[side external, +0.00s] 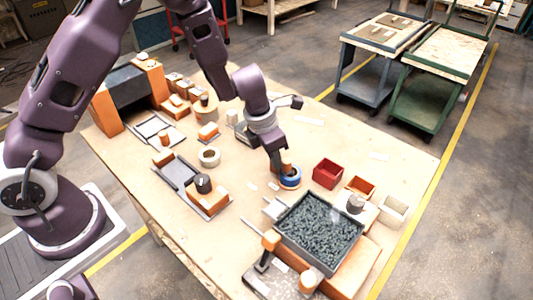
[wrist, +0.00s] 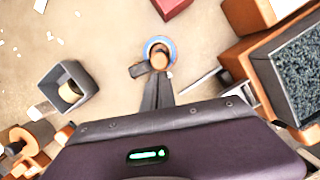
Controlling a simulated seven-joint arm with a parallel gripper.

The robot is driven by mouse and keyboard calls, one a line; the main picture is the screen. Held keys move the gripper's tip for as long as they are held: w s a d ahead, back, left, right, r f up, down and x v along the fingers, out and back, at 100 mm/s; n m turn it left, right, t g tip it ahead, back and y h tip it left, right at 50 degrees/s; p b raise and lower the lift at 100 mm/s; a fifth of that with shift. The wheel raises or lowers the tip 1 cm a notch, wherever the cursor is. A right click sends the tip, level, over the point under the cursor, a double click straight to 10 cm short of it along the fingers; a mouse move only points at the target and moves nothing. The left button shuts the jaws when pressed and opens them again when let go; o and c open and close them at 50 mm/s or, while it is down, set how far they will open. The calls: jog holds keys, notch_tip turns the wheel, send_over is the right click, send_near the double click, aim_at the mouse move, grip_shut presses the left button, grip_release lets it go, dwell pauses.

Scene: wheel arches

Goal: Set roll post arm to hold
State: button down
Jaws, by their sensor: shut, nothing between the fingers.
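A round post piece with a blue ring (side external: 290,183) stands on the wooden table, right of centre. In the wrist view the blue ring (wrist: 151,42) surrounds a brown and tan post (wrist: 160,58). A short dark grey arm (wrist: 139,69) sticks out to the left from it. My gripper (side external: 280,158) is low at this post, pointing down. In the wrist view my gripper (wrist: 157,78) has its fingers together with nothing between them, close beside the post. I cannot tell whether they touch it. The fingers hide part of the post's near side.
A red bin (side external: 327,174) stands right of the post, and a black tray of dark granules (side external: 318,232) in front. A white roll (side external: 209,157) and a grey fixture with an orange block (side external: 205,195) are left. Bare table lies behind the post.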

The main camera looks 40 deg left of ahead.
jog(key=shift+w+a, duration=0.3)
jog(key=shift+a, duration=0.1)
jog(key=shift+s, duration=0.1)
jog(key=shift+s+a+f, duration=0.1)
jog(key=shift+s+a, duration=0.2)
jog(key=shift+s, duration=0.2)
jog(key=s+a+v, duration=0.1)
jog(key=s+v, duration=0.1)
jog(key=v, duration=0.9)
jog(key=shift+s+f, duration=0.15)
jog(key=shift+f, duration=0.2)
jog(key=shift+d, duration=0.1)
